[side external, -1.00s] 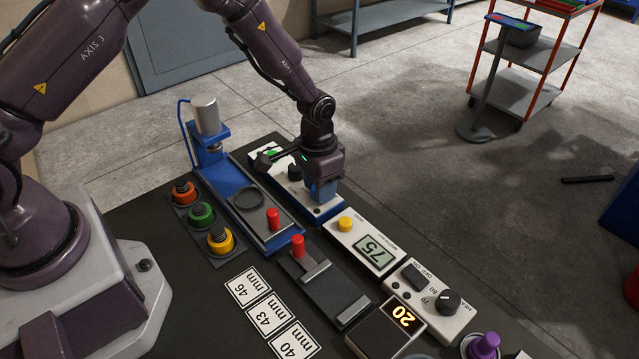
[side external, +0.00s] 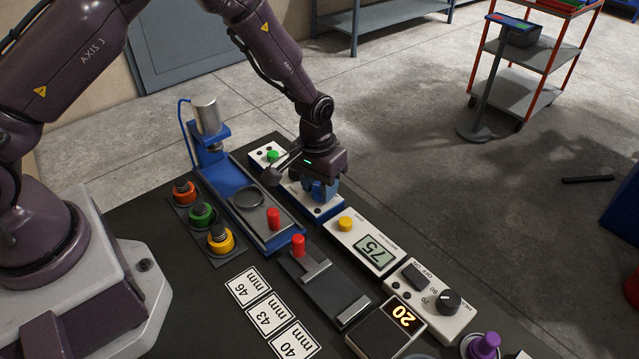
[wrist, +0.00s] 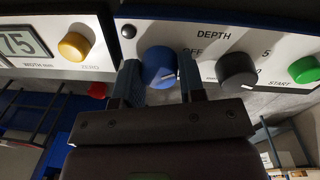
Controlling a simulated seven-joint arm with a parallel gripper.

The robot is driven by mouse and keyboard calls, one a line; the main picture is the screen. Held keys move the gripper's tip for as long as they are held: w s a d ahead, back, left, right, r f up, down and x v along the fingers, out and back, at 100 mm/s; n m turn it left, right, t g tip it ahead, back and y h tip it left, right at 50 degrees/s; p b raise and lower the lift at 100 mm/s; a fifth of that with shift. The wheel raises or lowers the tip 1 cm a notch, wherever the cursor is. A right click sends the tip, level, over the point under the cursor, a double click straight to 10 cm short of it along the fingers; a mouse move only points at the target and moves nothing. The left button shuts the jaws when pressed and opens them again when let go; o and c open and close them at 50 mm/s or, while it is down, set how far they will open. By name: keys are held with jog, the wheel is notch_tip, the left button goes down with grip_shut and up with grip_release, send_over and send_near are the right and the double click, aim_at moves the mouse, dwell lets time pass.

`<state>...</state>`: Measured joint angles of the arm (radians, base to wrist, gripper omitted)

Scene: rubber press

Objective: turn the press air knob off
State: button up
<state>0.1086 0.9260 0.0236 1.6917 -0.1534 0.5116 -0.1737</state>
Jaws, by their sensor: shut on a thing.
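The blue knob (wrist: 160,67) is on a white panel (wrist: 215,35) in the wrist view, with the word OFF to its upper right. I take it to be the air knob. A short pale line shows on its face; its exact setting is hard to read. My gripper (wrist: 160,78) is shut on the blue knob, one finger on each side. In the side external view my gripper (side external: 322,192) reaches down onto the same panel (side external: 270,153), and its fingers and hand hide the knob.
A black knob (wrist: 237,70) marked DEPTH and a green START button (wrist: 304,69) stand close beside my right-hand finger in the wrist view. A yellow button (side external: 345,223) and a display reading 75 (side external: 373,250) are on the neighbouring box. The blue press (side external: 237,190) stands alongside.

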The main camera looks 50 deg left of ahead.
aim_at(316, 184)
jog(key=o, duration=0.9)
jog(key=r, duration=1.3)
jog(key=shift+a, duration=0.4)
